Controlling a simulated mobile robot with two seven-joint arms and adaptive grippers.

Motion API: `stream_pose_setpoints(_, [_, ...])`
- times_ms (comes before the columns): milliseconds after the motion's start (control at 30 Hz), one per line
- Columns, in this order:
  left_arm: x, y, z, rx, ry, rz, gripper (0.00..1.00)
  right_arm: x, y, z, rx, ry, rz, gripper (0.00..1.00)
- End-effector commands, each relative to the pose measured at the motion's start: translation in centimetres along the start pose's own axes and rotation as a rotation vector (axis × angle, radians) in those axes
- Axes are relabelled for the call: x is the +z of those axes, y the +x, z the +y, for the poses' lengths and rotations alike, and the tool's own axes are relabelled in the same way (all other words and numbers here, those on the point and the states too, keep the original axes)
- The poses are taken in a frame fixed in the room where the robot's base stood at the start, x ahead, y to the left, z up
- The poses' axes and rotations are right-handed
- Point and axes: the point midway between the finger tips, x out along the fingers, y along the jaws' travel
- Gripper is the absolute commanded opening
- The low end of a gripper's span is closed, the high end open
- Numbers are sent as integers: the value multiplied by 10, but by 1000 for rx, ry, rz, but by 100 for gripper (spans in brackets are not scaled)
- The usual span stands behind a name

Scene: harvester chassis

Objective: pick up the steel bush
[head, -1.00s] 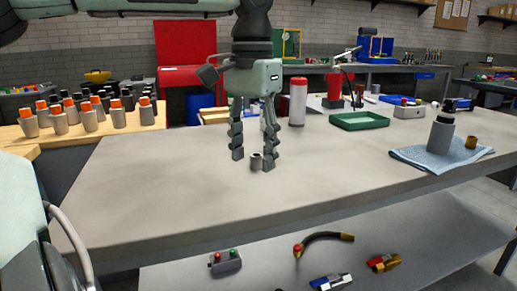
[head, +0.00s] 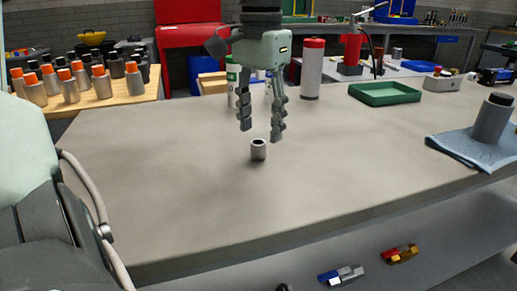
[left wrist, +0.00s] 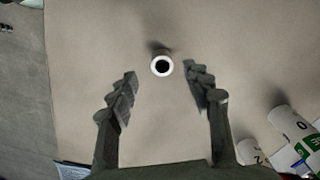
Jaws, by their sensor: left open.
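The steel bush (head: 258,150) is a short, shiny hollow cylinder standing upright on the grey table (head: 180,180). My left gripper (head: 260,134) points down with its fingers spread, just above and slightly behind the bush in the head view. In the left wrist view the bush (left wrist: 162,66) shows from above as a bright ring with a dark hole. There it lies between the lines of the two open fingers (left wrist: 164,85), slightly beyond their tips, and nothing is held. My right gripper is not in view.
A red-capped white cylinder (head: 312,70) and a green tray (head: 384,93) stand behind the gripper. A blue cloth (head: 465,150) with a grey cylinder (head: 493,120) lies at the right. Orange-topped parts (head: 35,90) stand on a wooden bench at left. The table around the bush is clear.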

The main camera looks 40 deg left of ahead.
Motion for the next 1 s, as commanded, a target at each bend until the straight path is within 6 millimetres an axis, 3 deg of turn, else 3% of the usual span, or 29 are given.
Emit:
stream_pose_setpoints(233, [4,37,-3,0,2,-1,50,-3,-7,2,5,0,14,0])
stream_pose_setpoints(567, [4,45,-3,0,1,1,50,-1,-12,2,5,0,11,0])
stream_pose_setpoints(1000, [3,44,-3,1,1,1,0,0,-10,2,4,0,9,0])
